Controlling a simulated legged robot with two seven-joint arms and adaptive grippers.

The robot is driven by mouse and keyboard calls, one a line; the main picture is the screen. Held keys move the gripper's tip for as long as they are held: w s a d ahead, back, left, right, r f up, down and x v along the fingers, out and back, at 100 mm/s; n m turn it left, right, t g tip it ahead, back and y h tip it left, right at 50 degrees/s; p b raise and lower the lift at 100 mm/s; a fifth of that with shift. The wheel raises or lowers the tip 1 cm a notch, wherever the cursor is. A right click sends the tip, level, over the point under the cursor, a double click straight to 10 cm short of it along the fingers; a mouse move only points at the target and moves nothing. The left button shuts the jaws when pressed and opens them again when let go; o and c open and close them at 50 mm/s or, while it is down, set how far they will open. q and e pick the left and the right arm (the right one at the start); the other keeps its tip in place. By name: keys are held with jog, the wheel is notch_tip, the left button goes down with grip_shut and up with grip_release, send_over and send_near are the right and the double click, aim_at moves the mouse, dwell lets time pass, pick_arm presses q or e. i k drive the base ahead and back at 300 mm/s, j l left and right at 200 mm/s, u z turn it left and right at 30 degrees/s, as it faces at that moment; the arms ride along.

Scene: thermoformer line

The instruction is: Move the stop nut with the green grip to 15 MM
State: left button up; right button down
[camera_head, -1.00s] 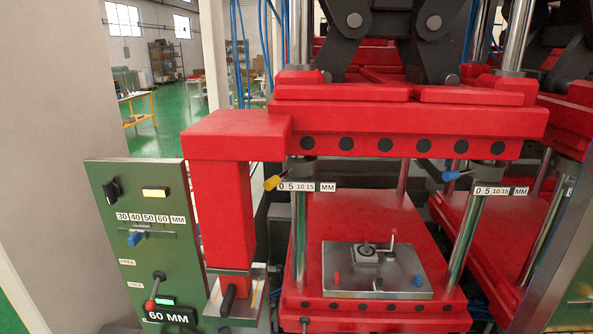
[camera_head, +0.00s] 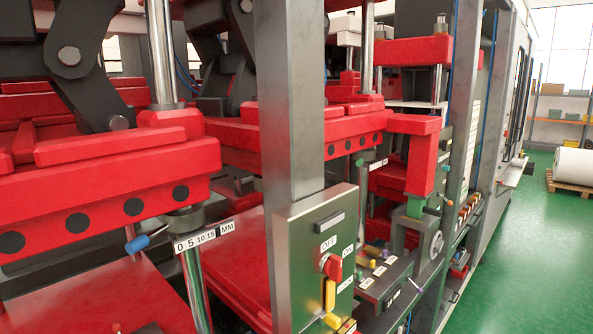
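A stop nut with a blue grip (camera_head: 137,243) sits on the near column at the lower left, under the red press plate. Neither of my grippers is in view.
A grey post (camera_head: 290,100) and a control panel (camera_head: 318,260) with a red OFF/ON knob (camera_head: 331,267) and yellow handle stand in the middle. Beyond is a small green block (camera_head: 414,207) under a red column.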

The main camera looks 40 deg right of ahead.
aim_at(361, 160)
jog(key=z, duration=1.85)
jog(key=u, duration=0.3)
jog(key=l+u, duration=0.3)
jog(key=u, duration=0.15)
jog(key=i+l+u, duration=0.1)
jog(key=l+u, duration=0.55)
jog(key=u, duration=0.2)
